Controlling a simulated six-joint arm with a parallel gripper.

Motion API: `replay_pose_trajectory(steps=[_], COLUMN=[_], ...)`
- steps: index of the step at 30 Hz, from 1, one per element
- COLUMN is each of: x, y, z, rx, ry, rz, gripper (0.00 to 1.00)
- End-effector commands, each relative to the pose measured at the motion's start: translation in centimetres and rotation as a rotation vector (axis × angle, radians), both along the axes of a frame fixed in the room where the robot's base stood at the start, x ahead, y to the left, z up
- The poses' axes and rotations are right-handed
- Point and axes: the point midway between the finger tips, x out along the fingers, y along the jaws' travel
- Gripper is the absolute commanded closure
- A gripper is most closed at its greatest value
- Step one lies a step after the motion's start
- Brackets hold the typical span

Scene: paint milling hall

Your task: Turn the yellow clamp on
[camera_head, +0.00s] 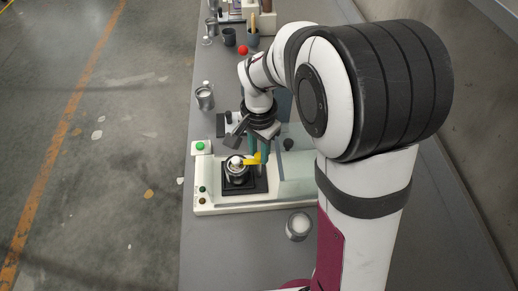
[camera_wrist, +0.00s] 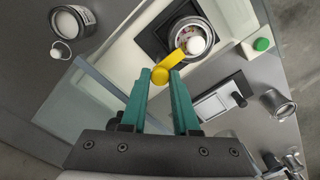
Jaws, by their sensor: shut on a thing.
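The yellow clamp (camera_wrist: 180,59) is a short lever with a round knob. In the wrist view its knob end sits between the two teal fingertips of my gripper (camera_wrist: 163,80). My gripper is shut on this knob end. The clamp's other end reaches the round metal pot (camera_wrist: 192,34), which has a white ball-like top. In the head view the yellow clamp (camera_head: 254,158) is beside the pot (camera_head: 237,170), with my gripper above it, and my arm hides part of the area to the right.
The pot stands on a black square plate (camera_head: 257,184) on a cream machine base (camera_head: 225,208). A green button (camera_head: 200,146) is at its left. An open can (camera_head: 299,225) stands in front. Cups (camera_head: 229,37) and a red ball (camera_head: 243,50) are farther back. A clear panel borders the machine.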

Motion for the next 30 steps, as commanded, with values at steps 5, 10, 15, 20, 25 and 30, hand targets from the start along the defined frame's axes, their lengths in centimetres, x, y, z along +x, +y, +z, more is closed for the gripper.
replay_pose_trajectory(steps=[5, 10, 15, 20, 25, 30], x=[0.1, 0.0, 0.0, 0.1, 0.2, 0.1], y=[0.0, 0.0, 0.0, 0.0, 0.0, 0.0], z=[0.1, 0.0, 0.1, 2.1, 6.8, 11.9], rx=[0.001, 0.001, 0.001, 0.002, 0.002, 0.001], ry=[-0.002, -0.001, -0.001, -0.005, -0.008, -0.007], rz=[0.000, 0.000, 0.000, 0.000, 0.000, 0.000], gripper=[0.51, 0.41, 0.41, 0.41, 0.41, 0.41])
